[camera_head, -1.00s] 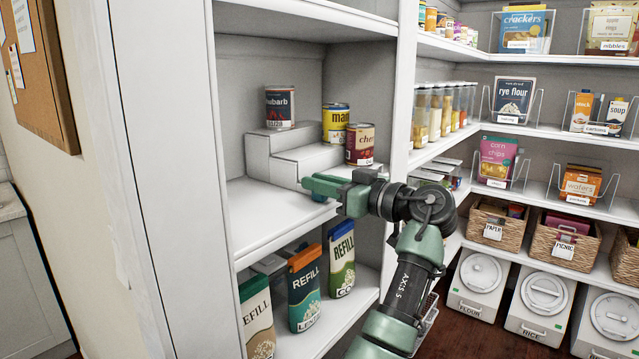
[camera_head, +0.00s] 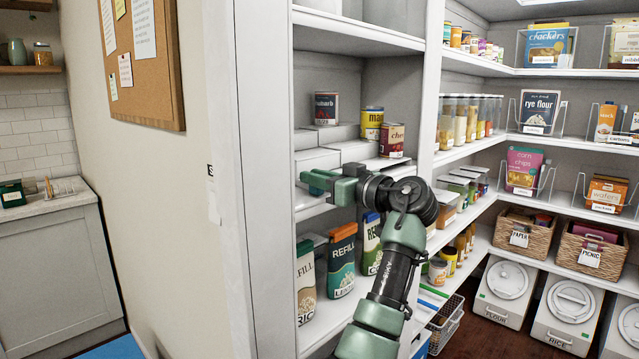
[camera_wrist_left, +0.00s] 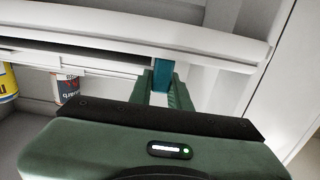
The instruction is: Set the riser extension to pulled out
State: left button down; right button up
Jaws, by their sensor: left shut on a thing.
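The white stepped riser (camera_head: 355,150) stands on the middle shelf of the white cabinet. It bears a rhubarb can (camera_head: 325,108), a yellow can (camera_head: 372,123) and a dark red can (camera_head: 391,140). A lower white section (camera_head: 318,160) shows at its left end, partly hidden by the cabinet's side wall. My left gripper (camera_head: 328,182) is in front of this section. In the left wrist view its fingers (camera_wrist_left: 163,92) are closed on a blue tab (camera_wrist_left: 163,73) at the edge of the white riser. My right gripper is out of view.
Refill bags (camera_head: 341,260) stand on the shelf below my left gripper. The cabinet's side wall (camera_head: 262,200) stands close on the left. Pantry shelves with jars (camera_head: 470,120) and baskets (camera_head: 525,230) are on the right.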

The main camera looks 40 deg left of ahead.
pick_arm(q)
jog(key=shift+s, duration=0.25)
jog(key=shift+w+f, duration=0.1)
jog(key=c, duration=1.3)
grip_release()
jog(key=shift+s, duration=0.25)
jog(key=shift+w, duration=0.1)
jog(key=shift+r, duration=0.5)
notch_tip(320, 180, up, 19)
jog(key=shift+r, duration=0.1)
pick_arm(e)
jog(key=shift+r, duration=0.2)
